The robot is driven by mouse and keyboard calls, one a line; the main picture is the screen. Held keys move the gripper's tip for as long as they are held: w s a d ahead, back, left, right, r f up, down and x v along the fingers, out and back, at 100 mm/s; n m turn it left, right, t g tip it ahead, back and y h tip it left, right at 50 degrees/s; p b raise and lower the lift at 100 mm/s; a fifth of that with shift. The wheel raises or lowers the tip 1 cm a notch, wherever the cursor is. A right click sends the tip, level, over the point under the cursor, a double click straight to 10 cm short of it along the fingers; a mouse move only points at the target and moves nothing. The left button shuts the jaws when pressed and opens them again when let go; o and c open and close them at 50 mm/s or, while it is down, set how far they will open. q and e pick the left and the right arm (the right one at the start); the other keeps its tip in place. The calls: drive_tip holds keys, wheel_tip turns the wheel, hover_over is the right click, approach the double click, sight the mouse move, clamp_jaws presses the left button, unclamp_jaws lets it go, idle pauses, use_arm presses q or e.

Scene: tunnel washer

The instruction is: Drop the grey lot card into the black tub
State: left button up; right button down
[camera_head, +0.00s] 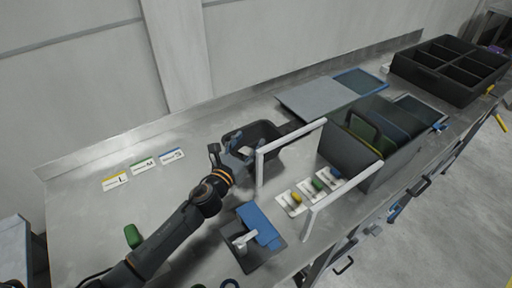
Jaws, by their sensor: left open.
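The black tub (267,130) stands open on the steel bench near the middle of the view. My left gripper (234,154) is open at the tub's left front edge and covers part of it. A small pale grey piece (246,150) shows beside the fingers, over or in the tub. It may be the grey lot card, but it is too small to tell, and I cannot tell whether it touches the fingers. The tub's floor is mostly hidden. My right gripper is out of view.
A white frame (260,172) rises just right of the tub. Cards with coloured pieces (293,201) and a grey bin (352,153) lie beyond it. A dark plate with a blue block (257,222) is in front. The bench's left-back area, around the letter cards (143,165), is mostly clear.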

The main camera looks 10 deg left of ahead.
use_arm(q)
drive_tip(key=v, duration=1)
drive_tip(key=shift+s, duration=0.35)
drive_tip(key=shift+s+a, duration=0.25)
drive_tip(key=shift+s, duration=0.4)
drive_tip(key=shift+r, duration=0.1)
